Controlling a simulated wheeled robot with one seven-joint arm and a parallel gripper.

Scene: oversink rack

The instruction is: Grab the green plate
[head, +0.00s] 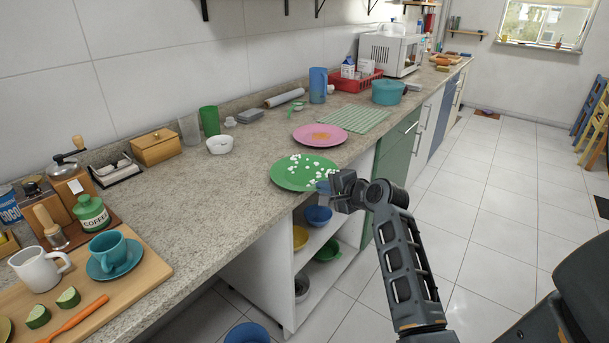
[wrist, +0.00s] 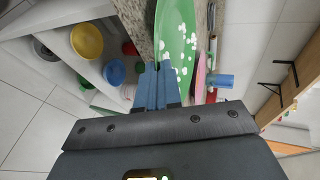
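The green plate (head: 304,172) lies on the counter near its front edge, with white crumbs scattered on it. It also shows in the wrist view (wrist: 175,35), seen at a slant just ahead of the fingers. My gripper (head: 326,187) is at the plate's right-hand rim, on the front side of the counter. In the wrist view its blue fingers (wrist: 157,84) are close together, and the plate's near rim runs in at their tips. They look shut on the rim, though the contact itself is partly hidden by the fingers.
A pink plate (head: 319,135) lies close behind the green plate. A striped green mat (head: 353,118) is farther back. A white bowl (head: 220,144) stands to the left. Open shelves below hold a blue bowl (head: 318,215) and a yellow bowl (head: 300,237).

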